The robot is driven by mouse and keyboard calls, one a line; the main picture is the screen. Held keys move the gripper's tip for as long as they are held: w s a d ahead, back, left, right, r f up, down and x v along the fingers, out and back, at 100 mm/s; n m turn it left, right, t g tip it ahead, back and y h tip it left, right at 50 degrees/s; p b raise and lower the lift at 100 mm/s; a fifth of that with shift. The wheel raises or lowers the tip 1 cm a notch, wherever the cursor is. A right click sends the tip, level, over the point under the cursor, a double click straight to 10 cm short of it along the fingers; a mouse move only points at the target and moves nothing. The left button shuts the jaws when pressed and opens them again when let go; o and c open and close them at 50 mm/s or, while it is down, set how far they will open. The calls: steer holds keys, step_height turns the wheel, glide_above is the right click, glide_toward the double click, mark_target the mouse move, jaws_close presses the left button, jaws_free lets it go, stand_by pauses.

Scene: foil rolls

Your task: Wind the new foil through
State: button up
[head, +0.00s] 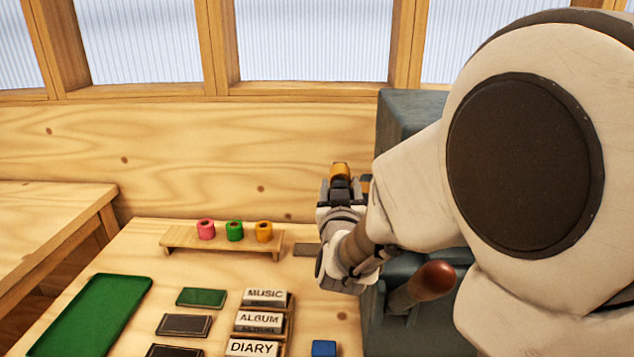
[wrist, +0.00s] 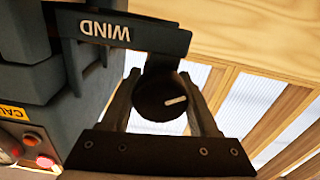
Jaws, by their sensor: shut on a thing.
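My gripper (wrist: 160,80) is shut on a round black knob (wrist: 160,101) with a white mark, one finger on each side. The knob sits below a dark bracket (wrist: 125,35) labelled WIND, whose lettering appears upside down in the wrist view. The bracket belongs to the grey-blue machine (head: 405,110), largely hidden behind my arm in the head view. My gripper (head: 340,190) shows there at the machine's left side. An orange-gold piece (head: 340,170) shows just above it; I cannot tell whether it is foil. Pink (head: 206,230), green (head: 235,231) and gold (head: 264,232) rolls stand on a wooden rack (head: 190,244).
A lever with a brown knob (head: 436,279) stands at the machine's front. Blocks lettered MUSIC (head: 265,295), ALBUM (head: 259,320) and DIARY (head: 253,347), dark and green pieces, a green mat (head: 85,315) and a blue block (head: 324,348) lie on the table. Red buttons (wrist: 32,142) show in the wrist view.

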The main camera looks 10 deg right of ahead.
steer(key=shift+c, duration=1.3)
steer(key=shift+f+b, duration=0.15)
steer(key=shift+b, duration=0.35)
